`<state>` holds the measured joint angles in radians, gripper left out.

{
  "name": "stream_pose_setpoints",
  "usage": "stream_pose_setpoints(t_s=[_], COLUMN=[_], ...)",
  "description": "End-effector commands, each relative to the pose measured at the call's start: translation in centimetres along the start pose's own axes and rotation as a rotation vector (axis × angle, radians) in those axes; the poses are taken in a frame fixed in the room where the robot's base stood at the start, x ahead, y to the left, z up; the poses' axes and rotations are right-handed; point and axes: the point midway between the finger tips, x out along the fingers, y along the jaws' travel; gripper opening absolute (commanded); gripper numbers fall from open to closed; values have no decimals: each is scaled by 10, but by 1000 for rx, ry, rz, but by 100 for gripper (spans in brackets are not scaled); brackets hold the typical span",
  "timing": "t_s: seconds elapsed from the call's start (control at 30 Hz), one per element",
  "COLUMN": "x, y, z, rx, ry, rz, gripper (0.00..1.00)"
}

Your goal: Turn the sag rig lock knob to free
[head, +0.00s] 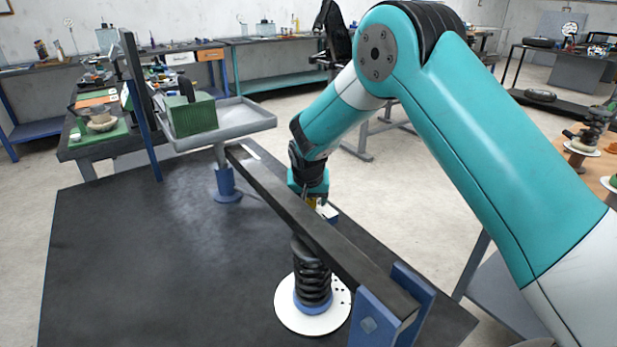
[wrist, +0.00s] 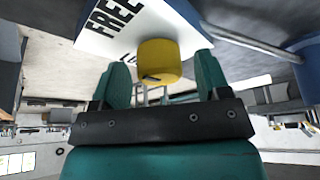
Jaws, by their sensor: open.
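The yellow lock knob (wrist: 158,58) stands out from a white label plate (wrist: 115,30) in the wrist view. The plate reads "FREE" at the left, with a second, partly hidden word below. A small dark mark shows on the knob's near edge. My gripper (wrist: 162,66) is open, with one teal finger on each side of the knob; I cannot tell whether either touches it. In the head view my gripper (head: 311,198) is beside the dark beam of the sag rig (head: 290,207), with a bit of the yellow knob (head: 311,203) showing. The knob is mostly hidden there.
A black coil spring (head: 312,278) stands on a white round base under the beam. A grey tray (head: 238,120) with a green block (head: 190,115) sits at the beam's far end. A blue bracket (head: 377,318) holds the near end. The black tabletop at left is clear.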

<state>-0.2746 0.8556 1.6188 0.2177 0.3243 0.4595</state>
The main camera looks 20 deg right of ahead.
Motion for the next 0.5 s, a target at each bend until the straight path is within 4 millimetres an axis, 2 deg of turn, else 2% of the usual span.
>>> stream_pose_setpoints(t_s=[0.17, 0.5], x=[-26, -108], y=[0, -1], z=[-12, -46], rx=[2, 1], ry=[6, 7], rz=[-3, -4], gripper=[69, 69])
